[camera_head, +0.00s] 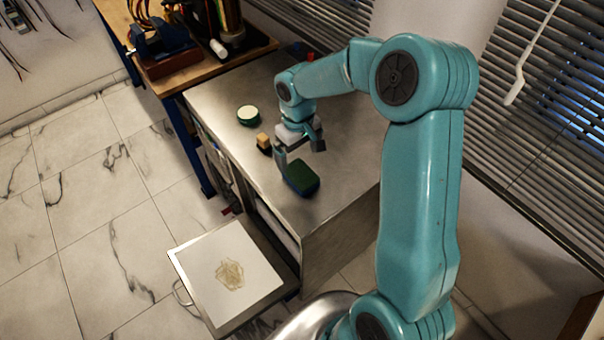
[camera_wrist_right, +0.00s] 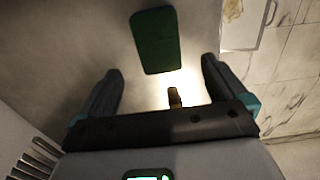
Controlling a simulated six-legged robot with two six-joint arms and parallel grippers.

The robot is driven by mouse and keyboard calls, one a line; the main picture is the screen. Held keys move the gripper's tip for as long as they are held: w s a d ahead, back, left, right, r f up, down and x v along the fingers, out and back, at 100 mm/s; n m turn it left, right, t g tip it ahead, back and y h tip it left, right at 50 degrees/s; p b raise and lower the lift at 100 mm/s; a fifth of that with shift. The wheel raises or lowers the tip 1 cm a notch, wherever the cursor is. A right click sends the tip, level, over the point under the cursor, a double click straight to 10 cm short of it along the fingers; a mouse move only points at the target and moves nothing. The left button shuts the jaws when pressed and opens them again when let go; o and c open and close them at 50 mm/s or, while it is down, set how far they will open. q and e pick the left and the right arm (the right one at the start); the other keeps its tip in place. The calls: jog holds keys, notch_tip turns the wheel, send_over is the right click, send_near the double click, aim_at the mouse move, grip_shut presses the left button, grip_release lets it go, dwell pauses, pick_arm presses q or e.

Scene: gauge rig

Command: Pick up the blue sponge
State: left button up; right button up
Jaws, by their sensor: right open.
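A sponge (camera_head: 302,176) with a dark green top and a bluish side lies flat on the metal cabinet top (camera_head: 335,190), near its front edge. In the right wrist view its green face (camera_wrist_right: 156,40) shows ahead of the fingers, roughly between their lines. My right gripper (camera_head: 299,152) is open and empty, just above and behind the sponge. Its two dark fingers are spread in the right wrist view (camera_wrist_right: 162,70). I cannot tell whether a finger touches the sponge. My left gripper is not in view.
A small tan block (camera_head: 263,140) and a round green-and-white tin (camera_head: 248,115) stand left of the gripper. A white panel with a brownish stain (camera_head: 230,272) lies lower, before the cabinet. A wooden bench with a vise (camera_head: 163,45) stands behind. Blinds (camera_head: 535,110) line the right.

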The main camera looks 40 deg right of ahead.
aim_at(299, 172)
jog(key=shift+f, duration=0.85)
jog(key=shift+a+f, duration=0.1)
jog(key=shift+f, duration=0.45)
jog(key=shift+f+p, duration=0.35)
jog(key=f, duration=0.2)
jog(key=f+p, duration=0.1)
jog(key=f, duration=0.1)
jog(key=shift+d, duration=0.25)
jog(key=shift+a+f, duration=0.1)
jog(key=shift+f, duration=0.15)
jog(key=c, duration=1.1)
